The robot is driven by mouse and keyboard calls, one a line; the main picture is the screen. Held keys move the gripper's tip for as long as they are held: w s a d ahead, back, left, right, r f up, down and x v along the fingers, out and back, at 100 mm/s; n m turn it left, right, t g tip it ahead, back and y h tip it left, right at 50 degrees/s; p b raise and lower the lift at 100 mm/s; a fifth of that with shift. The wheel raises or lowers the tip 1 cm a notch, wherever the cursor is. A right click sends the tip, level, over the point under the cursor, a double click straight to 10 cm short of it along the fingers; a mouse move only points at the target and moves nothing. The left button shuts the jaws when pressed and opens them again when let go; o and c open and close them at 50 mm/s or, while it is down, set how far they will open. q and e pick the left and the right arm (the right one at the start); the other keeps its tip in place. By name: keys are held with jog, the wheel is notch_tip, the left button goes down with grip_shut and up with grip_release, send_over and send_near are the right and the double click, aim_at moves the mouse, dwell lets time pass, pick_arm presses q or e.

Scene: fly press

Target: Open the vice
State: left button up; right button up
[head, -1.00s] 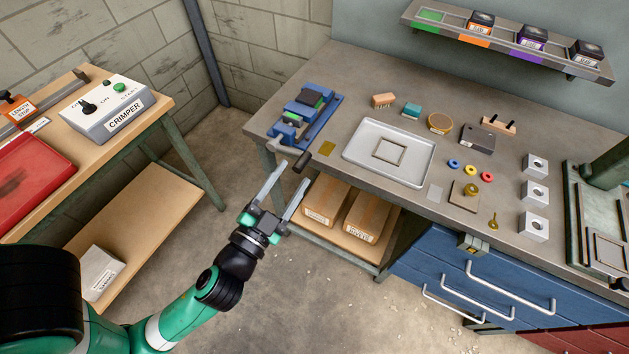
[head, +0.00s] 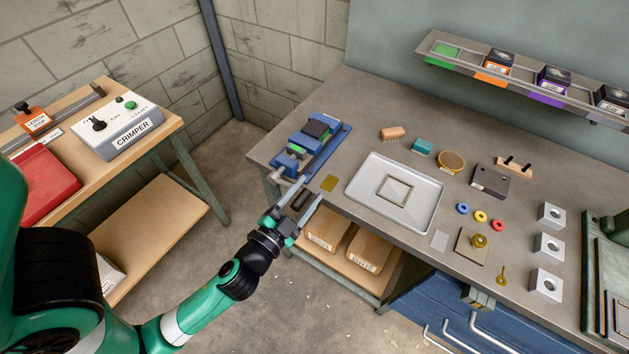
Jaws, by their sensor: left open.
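The blue vice (head: 310,146) is mounted at the left end of the grey bench, with a dark block and a green piece at its jaws. The dark handle grip shows between the fingers. I cannot tell whether the fingers touch it. My right gripper is not in view.
Cardboard boxes (head: 326,229) stand on the shelf below. The crimper (head: 122,129) is on the left bench. Open floor lies between the benches.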

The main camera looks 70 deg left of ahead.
pick_arm(q)
jog(key=shift+w+a, duration=0.1)
jog(key=shift+w, duration=0.05)
jog(key=shift+f, duration=0.1)
jog(key=shift+c, duration=0.7)
grip_shut()
jog(key=shift+s+f, duration=0.2)
dwell(0.4)
